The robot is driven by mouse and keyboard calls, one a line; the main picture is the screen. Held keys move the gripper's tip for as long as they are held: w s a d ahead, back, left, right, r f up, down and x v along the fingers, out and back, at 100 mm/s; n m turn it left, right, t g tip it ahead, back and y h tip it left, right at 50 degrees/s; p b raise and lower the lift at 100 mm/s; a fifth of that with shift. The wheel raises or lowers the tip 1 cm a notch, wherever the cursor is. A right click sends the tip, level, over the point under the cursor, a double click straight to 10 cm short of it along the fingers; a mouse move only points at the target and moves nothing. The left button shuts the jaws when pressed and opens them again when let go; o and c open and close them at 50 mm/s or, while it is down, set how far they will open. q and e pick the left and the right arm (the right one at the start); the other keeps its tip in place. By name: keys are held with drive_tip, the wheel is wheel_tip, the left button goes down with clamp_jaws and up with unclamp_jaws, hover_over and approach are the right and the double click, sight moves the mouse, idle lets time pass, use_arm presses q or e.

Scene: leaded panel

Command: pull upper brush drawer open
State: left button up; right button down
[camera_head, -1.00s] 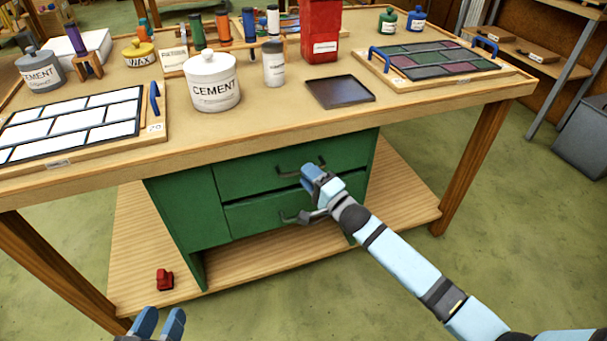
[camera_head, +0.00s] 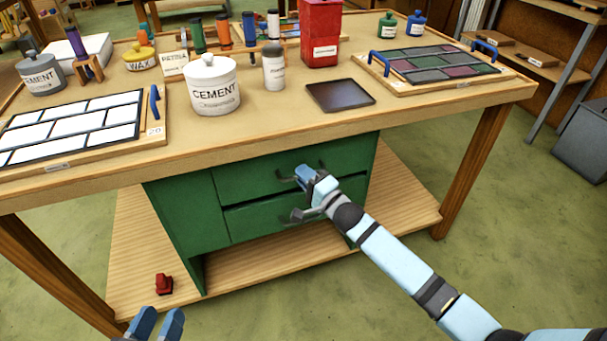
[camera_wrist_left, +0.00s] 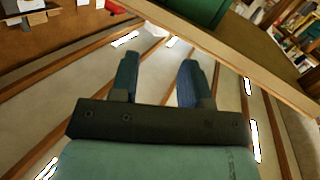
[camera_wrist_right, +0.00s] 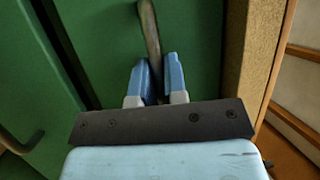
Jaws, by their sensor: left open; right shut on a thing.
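The upper brush drawer (camera_head: 245,176) is the top green drawer front under the bench, and it looks flush with the cabinet. My right gripper (camera_head: 304,176) is at its middle, covering part of its bar handle. In the right wrist view the two blue fingers (camera_wrist_right: 158,78) are shut on the dark upper handle (camera_wrist_right: 150,32), whose free end sticks out beyond them. My left gripper (camera_head: 160,323) is open and empty, low at the left in front of the bench. Its spread fingers (camera_wrist_left: 158,80) show in the left wrist view.
A lower green drawer (camera_head: 255,222) with its own handle (camera_head: 302,215) sits just below. The wooden bench top (camera_head: 270,118) overhangs the cabinet. A red object (camera_head: 163,284) lies on the low shelf (camera_head: 130,255). The green floor before the bench is open.

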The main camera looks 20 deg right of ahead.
use_arm(q)
drive_tip(key=s+a+f+g+y+p, duration=0.3)
drive_tip(key=f+p, duration=0.3)
drive_tip(key=p, duration=0.4)
drive_tip(key=shift+a+f+g+p, duration=0.2)
drive_tip(key=shift+a+g+p, duration=0.15)
drive_tip(key=shift+a+g, duration=0.5)
use_arm(e)
drive_tip(key=s, duration=1.9)
drive_tip(key=shift+s+d, duration=0.25)
drive_tip(key=shift+d, duration=0.15)
use_arm(q)
drive_tip(key=shift+d, duration=0.1)
use_arm(e)
drive_tip(key=c, duration=1.2)
unclamp_jaws()
drive_tip(key=shift+s, duration=0.1)
use_arm(q)
drive_tip(key=shift+r+p, duration=0.2)
drive_tip(key=shift+p, duration=0.15)
use_arm(e)
drive_tip(key=v, duration=1.3)
drive_tip(key=shift+s+d+f, duration=0.1)
drive_tip(key=shift+s+d, duration=0.05)
drive_tip(key=shift+s, duration=0.1)
